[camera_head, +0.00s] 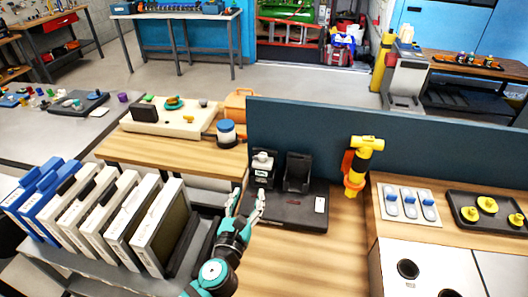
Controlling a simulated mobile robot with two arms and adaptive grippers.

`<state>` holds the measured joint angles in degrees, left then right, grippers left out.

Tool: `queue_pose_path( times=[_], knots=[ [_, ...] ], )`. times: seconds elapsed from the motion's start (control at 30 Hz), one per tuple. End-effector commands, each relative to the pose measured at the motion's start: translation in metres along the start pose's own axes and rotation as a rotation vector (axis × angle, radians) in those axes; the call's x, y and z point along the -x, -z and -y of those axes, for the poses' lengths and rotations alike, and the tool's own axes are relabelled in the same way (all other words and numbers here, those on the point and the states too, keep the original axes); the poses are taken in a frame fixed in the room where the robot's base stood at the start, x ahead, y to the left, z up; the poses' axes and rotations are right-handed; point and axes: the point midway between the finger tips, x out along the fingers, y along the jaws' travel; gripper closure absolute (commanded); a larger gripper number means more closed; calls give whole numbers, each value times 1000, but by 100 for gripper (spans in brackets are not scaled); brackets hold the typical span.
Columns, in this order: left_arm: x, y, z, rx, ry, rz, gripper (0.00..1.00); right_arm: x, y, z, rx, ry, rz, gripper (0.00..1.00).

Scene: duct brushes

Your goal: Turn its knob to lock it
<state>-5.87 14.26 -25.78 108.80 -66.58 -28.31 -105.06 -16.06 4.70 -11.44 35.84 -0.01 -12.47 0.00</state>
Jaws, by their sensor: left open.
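A black base (298,210) stands on the wooden bench in front of a dark blue panel. It carries two upright black holders; the left one has a white knob-like part (263,160) at its top, and the right holder (298,172) looks empty. Which part is the knob to turn, and how it is set, I cannot tell. My left gripper (247,203) is open and empty, its fingers pointing away from me at the base's left front edge, below the white part and apart from it. My right gripper is not in view.
A yellow and orange tool (357,165) stands upright right of the base. White and blue framed panels (140,220) stand in a row at left. A tray with yellow knobs (485,208) lies at far right. Bare wood (325,250) lies in front of the base.

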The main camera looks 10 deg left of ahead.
Motion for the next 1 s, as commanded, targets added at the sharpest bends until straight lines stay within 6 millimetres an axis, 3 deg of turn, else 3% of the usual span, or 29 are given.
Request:
queue_pose_path(
  times=[0.33, 0.7, 1.0],
  knots=[
    [-70, -2, 0, 3, -2, 2, 51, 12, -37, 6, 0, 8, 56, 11],
    [-144, 0, 0, 3, -1, 0, 51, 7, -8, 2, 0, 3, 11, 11],
    [-165, 0, 0, 3, 0, -1, 51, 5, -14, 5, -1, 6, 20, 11]
  ],
)
